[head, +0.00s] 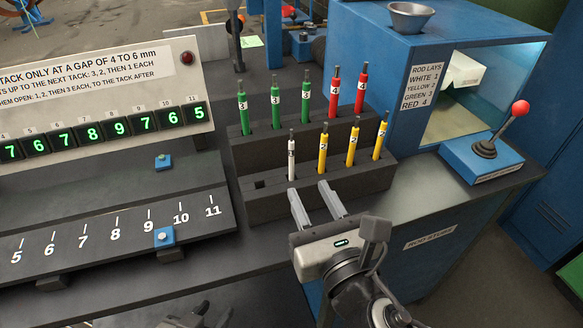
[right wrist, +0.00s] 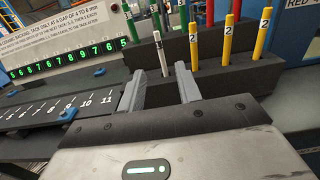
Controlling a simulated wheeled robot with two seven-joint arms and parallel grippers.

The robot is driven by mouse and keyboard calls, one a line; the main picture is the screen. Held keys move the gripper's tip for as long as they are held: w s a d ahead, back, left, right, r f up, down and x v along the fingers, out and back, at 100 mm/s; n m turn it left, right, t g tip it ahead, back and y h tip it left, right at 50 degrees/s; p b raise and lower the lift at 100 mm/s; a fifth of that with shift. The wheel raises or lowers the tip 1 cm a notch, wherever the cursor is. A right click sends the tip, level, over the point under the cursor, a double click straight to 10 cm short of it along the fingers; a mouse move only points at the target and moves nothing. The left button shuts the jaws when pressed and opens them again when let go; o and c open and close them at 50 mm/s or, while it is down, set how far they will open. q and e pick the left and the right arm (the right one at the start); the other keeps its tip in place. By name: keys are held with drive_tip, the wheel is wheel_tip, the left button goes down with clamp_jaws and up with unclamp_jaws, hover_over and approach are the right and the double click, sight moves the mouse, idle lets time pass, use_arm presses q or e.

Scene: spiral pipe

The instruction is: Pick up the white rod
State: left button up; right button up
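The white rod (head: 291,163) stands upright at the left of the front row of the dark rod rack (head: 300,203), marked with a 1. My right gripper (head: 308,188) is open and empty in front of the rack, its fingers pointing toward it.
Yellow rods (head: 352,146) stand right of the white rod, with green (head: 305,103) and red rods (head: 361,88) in the higher back row. A numbered rail (head: 120,232) and sign panel (head: 90,100) lie left. A lever box (head: 484,160) with a red knob stands right.

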sight(292, 161)
drive_tip(key=x, duration=1.2)
drive_tip(key=shift+f+p, duration=0.3)
clamp_jaws()
